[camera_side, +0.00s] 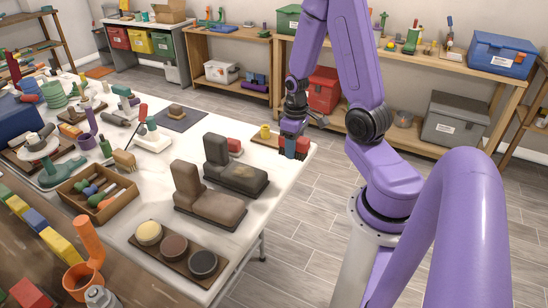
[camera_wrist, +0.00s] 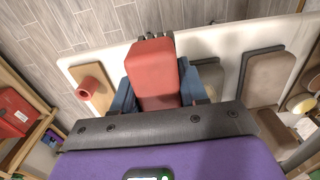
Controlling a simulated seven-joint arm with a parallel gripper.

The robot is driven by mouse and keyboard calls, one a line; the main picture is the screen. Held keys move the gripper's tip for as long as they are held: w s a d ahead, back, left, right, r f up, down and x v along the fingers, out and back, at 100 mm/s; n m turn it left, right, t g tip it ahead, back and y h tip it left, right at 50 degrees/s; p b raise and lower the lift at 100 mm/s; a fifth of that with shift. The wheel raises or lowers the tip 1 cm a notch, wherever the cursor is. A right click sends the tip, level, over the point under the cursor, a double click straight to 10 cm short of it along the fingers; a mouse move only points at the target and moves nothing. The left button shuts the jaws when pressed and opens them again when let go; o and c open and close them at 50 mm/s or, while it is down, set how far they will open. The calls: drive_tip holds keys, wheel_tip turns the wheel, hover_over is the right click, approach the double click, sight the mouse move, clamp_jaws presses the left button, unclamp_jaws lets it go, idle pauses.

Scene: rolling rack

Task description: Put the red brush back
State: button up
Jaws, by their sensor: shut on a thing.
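The red brush (camera_wrist: 154,75) shows in the wrist view as a red block held between the blue fingers of my gripper (camera_wrist: 158,88). In the side view my gripper (camera_side: 293,143) is low over the far right end of the white table, with a red piece (camera_side: 303,146) right at its fingers. I cannot tell whether the brush touches the table. Its underside is hidden.
Dark shoe-shaped blocks (camera_side: 238,178) stand close to my gripper, also seen in the wrist view (camera_wrist: 265,80). A red cylinder (camera_wrist: 92,86) on a wooden board is nearby. A tray with three round pads (camera_side: 174,248) lies nearer.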

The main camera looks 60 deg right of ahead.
drive_tip(key=shift+w+d+f, duration=0.45)
drive_tip(key=shift+w+d, duration=0.05)
drive_tip(key=shift+w, duration=0.3)
drive_tip(key=w+d+f, duration=0.2)
drive_tip(key=w, duration=0.2)
hover_over(274, 165)
drive_tip(key=f, duration=0.4)
drive_tip(key=shift+s+a+f, duration=0.25)
drive_tip(key=shift+s+f, duration=0.1)
drive_tip(key=shift+s, duration=0.05)
drive_tip(key=shift+w+d+f, duration=0.25)
drive_tip(key=shift+w+f, duration=0.15)
drive_tip(key=shift+f, duration=1.7)
drive_tip(key=shift+f, duration=0.15)
drive_tip(key=o, duration=1)
